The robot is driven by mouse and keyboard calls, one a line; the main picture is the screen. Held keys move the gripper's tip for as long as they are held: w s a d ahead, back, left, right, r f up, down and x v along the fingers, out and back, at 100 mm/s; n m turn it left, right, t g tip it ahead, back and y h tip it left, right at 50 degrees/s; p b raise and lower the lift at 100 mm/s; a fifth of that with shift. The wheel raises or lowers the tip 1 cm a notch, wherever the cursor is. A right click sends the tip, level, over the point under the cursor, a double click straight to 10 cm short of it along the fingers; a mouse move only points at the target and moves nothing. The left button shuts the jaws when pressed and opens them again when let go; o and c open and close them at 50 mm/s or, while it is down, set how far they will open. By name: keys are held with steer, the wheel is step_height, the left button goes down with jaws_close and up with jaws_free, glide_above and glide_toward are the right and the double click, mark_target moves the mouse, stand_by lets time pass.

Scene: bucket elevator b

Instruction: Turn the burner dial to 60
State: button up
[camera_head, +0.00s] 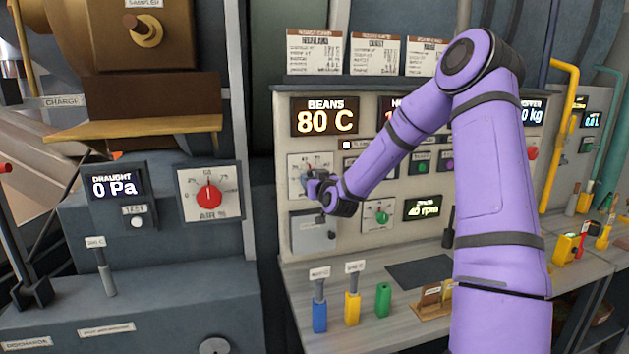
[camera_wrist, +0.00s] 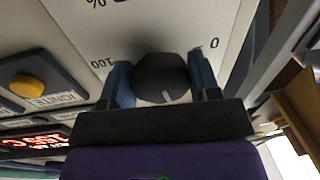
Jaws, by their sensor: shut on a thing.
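The burner dial plate (camera_head: 296,162) is a pale square on the control panel, mostly covered by my gripper in the head view. In the wrist view the dial (camera_wrist: 160,76) is a dark round knob on a pale plate (camera_wrist: 150,30) marked 0 on the right, 100 on the left and % at the top. A short white pointer line on the knob points down in that picture, leaning slightly right; the scale numbers there are hidden. My gripper (camera_head: 318,178) is shut on the knob, with one blue finger on each side, also seen in the wrist view (camera_wrist: 163,84).
A yellow button (camera_wrist: 25,86) and a red lit display (camera_wrist: 35,141) lie left of the dial in the wrist view. The BEANS display (camera_head: 324,117) reads 80 C.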

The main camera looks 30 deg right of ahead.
steer(key=m, duration=0.6)
steer(key=shift+a, duration=0.15)
steer(key=shift+m+h, duration=0.3)
steer(key=shift+h, duration=0.1)
steer(key=o, duration=0.9)
steer(key=v, duration=1)
steer(key=shift+s+f, duration=0.15)
steer(key=shift+s, duration=0.25)
